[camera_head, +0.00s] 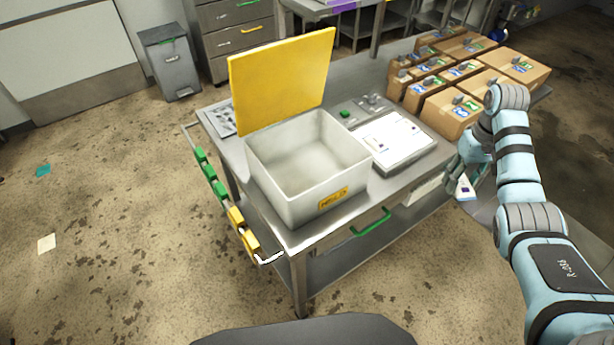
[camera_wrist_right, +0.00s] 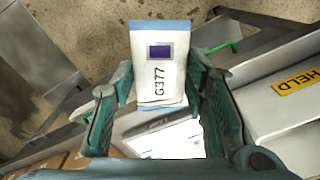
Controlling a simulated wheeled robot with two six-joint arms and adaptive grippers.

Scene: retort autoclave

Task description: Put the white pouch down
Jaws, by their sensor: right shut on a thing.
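The white pouch (camera_wrist_right: 160,65) has blue ends, a purple square and the print G377. My right gripper (camera_wrist_right: 161,92) is shut on it, with a finger on each side. In the head view my right gripper (camera_head: 470,175) is off the right front side of the steel table (camera_head: 290,240), and a corner of the pouch (camera_head: 465,188) shows below it. The arm hides part of the gripper. My left gripper is not in view.
An open, empty-looking white bin (camera_head: 335,205) with a raised yellow lid (camera_head: 282,80) and a HELD label stands on the table. Beside it is a flat tray (camera_head: 410,160) bearing white items. Several cardboard boxes (camera_head: 448,115) fill the far right end.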

